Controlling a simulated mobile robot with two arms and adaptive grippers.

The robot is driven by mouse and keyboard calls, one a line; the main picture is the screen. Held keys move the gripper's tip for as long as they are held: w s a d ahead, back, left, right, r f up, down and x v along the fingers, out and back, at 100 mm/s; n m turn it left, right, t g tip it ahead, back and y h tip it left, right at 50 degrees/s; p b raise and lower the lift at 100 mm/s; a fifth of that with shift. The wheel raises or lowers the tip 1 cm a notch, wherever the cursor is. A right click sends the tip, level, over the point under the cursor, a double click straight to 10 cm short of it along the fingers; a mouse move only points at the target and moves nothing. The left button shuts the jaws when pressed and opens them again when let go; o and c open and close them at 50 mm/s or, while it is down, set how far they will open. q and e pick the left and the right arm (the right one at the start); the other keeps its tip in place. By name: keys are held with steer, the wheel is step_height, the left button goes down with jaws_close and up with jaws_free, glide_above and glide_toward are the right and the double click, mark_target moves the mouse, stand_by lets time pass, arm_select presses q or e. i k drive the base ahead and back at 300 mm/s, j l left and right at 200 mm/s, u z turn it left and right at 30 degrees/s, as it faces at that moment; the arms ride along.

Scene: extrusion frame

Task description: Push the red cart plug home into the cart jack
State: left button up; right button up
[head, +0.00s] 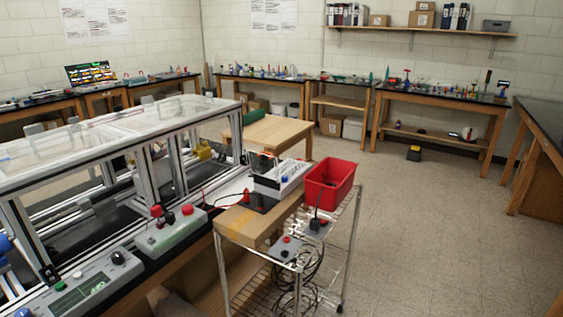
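The wire cart (352,225) stands right of the extrusion frame (120,150). A small grey plate (278,254) at its front carries a red round part (286,239) and a dark one; I cannot tell whether the red part is a jack or a plug. A second dark plate (312,232) behind it carries a black upright part and a small red spot. A small red piece (246,196) sits at the back left of the cart top, near a red wire. I cannot tell which is the cart plug or how deep it sits. Neither gripper is in view.
Dark cables (300,275) hang coiled below. A control box with red knobs (170,232) stands left. Open floor (430,230) lies right.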

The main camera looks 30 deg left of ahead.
mark_target(247, 199)
steer(key=u, duration=0.45)
steer(key=i+u, duration=0.1)
steer(key=u, duration=0.3)
steer(key=l+u, duration=0.1)
steer(key=u, duration=0.35)
steer(key=i+l+u, duration=0.1)
steer(key=u, duration=0.35)
steer(key=i+l+u, duration=0.2)
steer(key=l+u, duration=0.2)
steer(key=l, duration=0.25)
steer(key=i+l+u, duration=0.1)
steer(key=l+u, duration=0.25)
steer(key=l, duration=0.3)
steer(key=l+u, duration=0.4)
steer(key=l, duration=0.3)
steer(key=k+l+u, duration=0.1)
steer(key=l+u, duration=0.3)
steer(key=l, duration=0.3)
steer(key=k+l, duration=0.1)
steer(key=l, duration=0.85)
steer(key=k+l, duration=0.15)
steer(key=l, duration=0.8)
steer(key=k, duration=0.05)
